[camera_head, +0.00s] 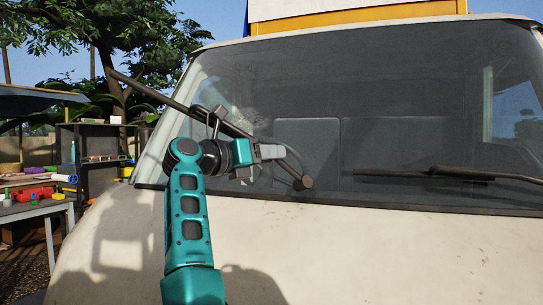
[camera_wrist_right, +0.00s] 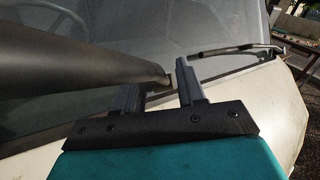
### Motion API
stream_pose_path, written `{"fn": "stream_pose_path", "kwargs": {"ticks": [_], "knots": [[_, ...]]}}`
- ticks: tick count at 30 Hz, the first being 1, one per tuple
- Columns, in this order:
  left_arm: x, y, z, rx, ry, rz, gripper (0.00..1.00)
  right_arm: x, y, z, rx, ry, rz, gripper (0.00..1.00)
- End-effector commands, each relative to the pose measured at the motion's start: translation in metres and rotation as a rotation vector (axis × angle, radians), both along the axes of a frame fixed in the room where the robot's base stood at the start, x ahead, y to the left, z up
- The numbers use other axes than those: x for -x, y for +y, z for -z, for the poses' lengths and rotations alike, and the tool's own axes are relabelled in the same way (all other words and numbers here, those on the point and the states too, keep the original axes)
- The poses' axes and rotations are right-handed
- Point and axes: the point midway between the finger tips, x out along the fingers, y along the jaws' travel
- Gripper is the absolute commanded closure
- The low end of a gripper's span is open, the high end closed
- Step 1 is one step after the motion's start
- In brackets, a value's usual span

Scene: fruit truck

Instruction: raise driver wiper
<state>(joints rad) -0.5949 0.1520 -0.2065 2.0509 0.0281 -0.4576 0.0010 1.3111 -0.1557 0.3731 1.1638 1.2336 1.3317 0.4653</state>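One wiper (camera_head: 235,130) stands lifted off the windshield (camera_head: 400,100) at the picture's left. It runs from its pivot (camera_head: 305,183) up and left, its far end past the windshield's edge. The other wiper (camera_head: 435,173) lies low along the glass at the right. Which one is the driver's is not marked. My right gripper (camera_head: 272,153) is beside the lower part of the lifted wiper. In the right wrist view its two fingers (camera_wrist_right: 160,92) stand apart, and the wiper's thick dark arm (camera_wrist_right: 70,70) crosses close by the left finger. Contact cannot be told. My left gripper is not in view.
The truck's cream front panel (camera_head: 370,250) slopes below the windshield. A table (camera_head: 40,208) with colourful items and a dark shelf (camera_head: 98,155) stand at the left. A tree (camera_head: 100,40) is behind.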

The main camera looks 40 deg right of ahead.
Motion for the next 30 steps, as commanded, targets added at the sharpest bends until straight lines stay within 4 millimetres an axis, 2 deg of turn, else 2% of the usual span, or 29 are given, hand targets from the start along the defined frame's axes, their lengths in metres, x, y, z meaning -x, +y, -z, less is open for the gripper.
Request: {"fn": "stream_pose_path", "kwargs": {"ticks": [4,13,25,30], "knots": [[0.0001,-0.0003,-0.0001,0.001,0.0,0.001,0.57,0.0004,-0.01,-0.0004,0.001,0.0,-0.001,0.6],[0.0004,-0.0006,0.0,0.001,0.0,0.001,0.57,0.0005,-0.0118,-0.0004,0.001,0.0,-0.001,0.6],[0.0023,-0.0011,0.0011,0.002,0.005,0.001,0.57,0.0004,-0.0114,-0.0002,0.001,0.0,-0.001,0.99],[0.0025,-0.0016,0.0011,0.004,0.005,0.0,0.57,0.0004,-0.0114,-0.0002,0.001,0.0,-0.001,1.0]]}}
